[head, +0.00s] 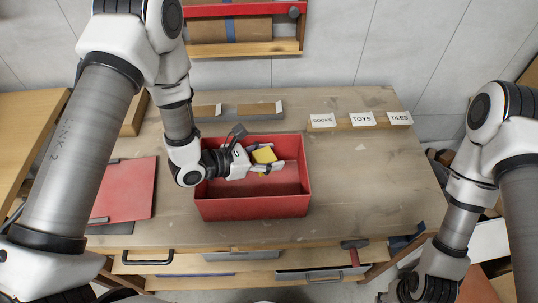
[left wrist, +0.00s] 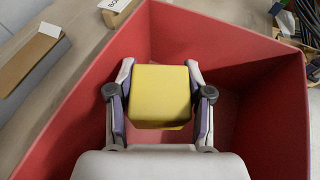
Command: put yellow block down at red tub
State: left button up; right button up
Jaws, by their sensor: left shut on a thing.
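The yellow block (head: 264,155) is between the fingers of my left gripper (head: 267,162), inside the opening of the red tub (head: 255,207). In the left wrist view the yellow block (left wrist: 161,95) fills the space between both fingers of my left gripper (left wrist: 160,92), which is shut on it. The red walls of the tub (left wrist: 215,42) surround it there. Whether the block touches the tub floor I cannot tell. My right arm is at the right edge of the head view; its gripper (head: 412,292) is low at the bottom edge, its fingers not clearly shown.
The tub stands on a wooden table (head: 360,200). A red board (head: 125,188) lies to its left. Labels reading BOOKS, TOYS and TILES (head: 362,119) stand at the back right. A red-handled hammer (head: 354,252) is at the front edge. The table right of the tub is clear.

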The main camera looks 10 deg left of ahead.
pick_arm(q)
jog(key=shift+w+f, duration=0.15)
jog(key=shift+f, duration=0.4)
jog(key=o, duration=0.9)
jog(key=shift+r, duration=0.2)
jog(key=r+v, duration=0.1)
jog(key=v, duration=1.1)
